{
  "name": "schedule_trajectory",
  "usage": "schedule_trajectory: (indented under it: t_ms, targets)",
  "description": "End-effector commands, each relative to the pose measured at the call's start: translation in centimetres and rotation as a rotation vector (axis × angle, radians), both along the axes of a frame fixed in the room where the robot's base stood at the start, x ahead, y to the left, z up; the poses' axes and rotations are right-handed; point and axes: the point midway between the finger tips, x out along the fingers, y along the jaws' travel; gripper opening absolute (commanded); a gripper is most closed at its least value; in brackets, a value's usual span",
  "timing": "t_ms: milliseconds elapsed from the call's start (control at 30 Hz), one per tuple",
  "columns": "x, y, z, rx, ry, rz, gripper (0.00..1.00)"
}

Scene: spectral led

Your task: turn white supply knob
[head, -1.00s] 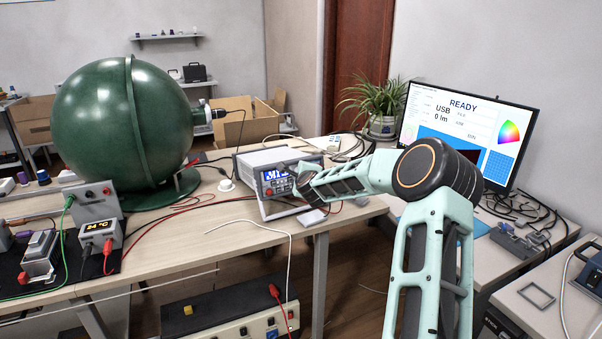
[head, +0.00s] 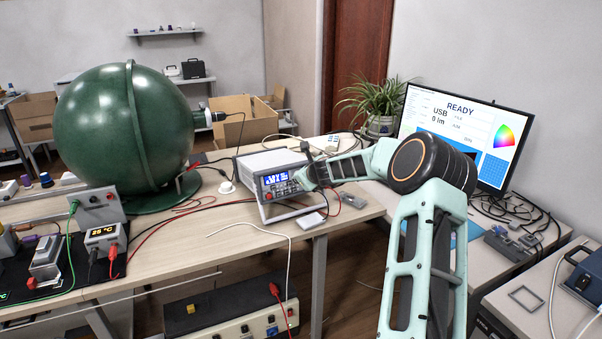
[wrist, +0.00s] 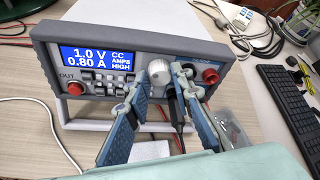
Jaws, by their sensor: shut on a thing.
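The white supply knob (wrist: 158,72) is on the front panel of the power supply (wrist: 60,38), right of its blue display in the wrist view. My gripper (wrist: 160,78) has one finger on each side of the knob and is shut on it. The display (wrist: 95,58) reads 1.0 V, 0.80 A, CC, AMPS HIGH. In the head view my gripper (head: 306,176) meets the right part of the supply (head: 262,160) and hides the knob there.
A red OUT button (wrist: 75,88), small keys and a red terminal (wrist: 210,76) flank the knob. A green sphere (head: 120,130) stands left on the table; a monitor (head: 460,125) stands right.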

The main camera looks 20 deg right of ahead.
Motion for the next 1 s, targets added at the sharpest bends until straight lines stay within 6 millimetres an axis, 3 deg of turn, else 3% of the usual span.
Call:
schedule_trajectory:
  t_ms: [600, 633, 767, 1000]
  targets:
    - [-0.03, -0.15, -0.08, 0.041, 0.005, -0.01, 0.0]
    - [-0.03, -0.15, -0.08, 0.041, 0.005, -0.01, 0.23]
    - [-0.03, -0.12, -0.08, 0.04, 0.004, -0.01, 0.38]
    - [-0.02, -0.08, -0.04, 0.04, 0.004, -0.01, 0.39]
